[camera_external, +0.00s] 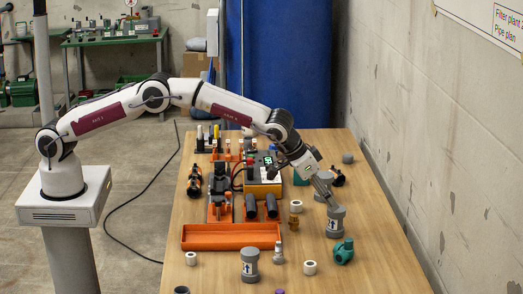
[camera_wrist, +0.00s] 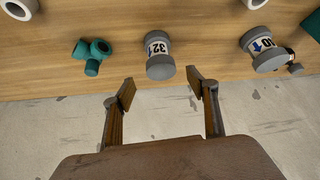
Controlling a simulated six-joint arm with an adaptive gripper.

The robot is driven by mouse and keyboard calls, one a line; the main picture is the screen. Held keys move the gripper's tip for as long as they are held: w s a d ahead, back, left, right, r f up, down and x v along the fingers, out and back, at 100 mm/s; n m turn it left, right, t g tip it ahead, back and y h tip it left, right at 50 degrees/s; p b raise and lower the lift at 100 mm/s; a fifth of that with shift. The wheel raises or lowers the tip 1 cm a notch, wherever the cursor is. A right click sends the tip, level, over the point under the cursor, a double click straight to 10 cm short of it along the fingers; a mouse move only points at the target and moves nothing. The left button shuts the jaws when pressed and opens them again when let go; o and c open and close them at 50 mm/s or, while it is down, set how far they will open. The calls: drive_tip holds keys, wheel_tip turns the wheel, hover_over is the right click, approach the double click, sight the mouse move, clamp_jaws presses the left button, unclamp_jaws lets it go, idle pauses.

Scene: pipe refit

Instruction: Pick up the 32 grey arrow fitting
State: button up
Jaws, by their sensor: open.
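The 32 grey arrow fitting (camera_wrist: 160,56) is a grey spool with a white label reading 32 and a dark arrow, in the wrist view just beyond my fingertips. In the external view a grey arrow fitting (camera_external: 335,223) stands upright on the table right by my gripper (camera_external: 326,195), and looks like the same one. My gripper (camera_wrist: 161,88) is open and empty, its two fingers on either side of the line to the 32 fitting. The fitting does not appear to be between the fingers.
A teal fitting (camera_wrist: 92,55) lies left of the 32 fitting in the wrist view. Another grey arrow fitting (camera_wrist: 266,49) with a blue arrow is to the right. A third (camera_external: 250,264) stands near the table front, beside an orange tray (camera_external: 205,246). A wall (camera_external: 440,140) runs along the right.

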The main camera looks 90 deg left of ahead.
sight(336, 221)
drive_tip(key=shift+f, duration=0.1)
drive_tip(key=shift+x, duration=2.5)
drive_tip(key=shift+a, duration=0.15)
drive_tip(key=c, duration=1.3)
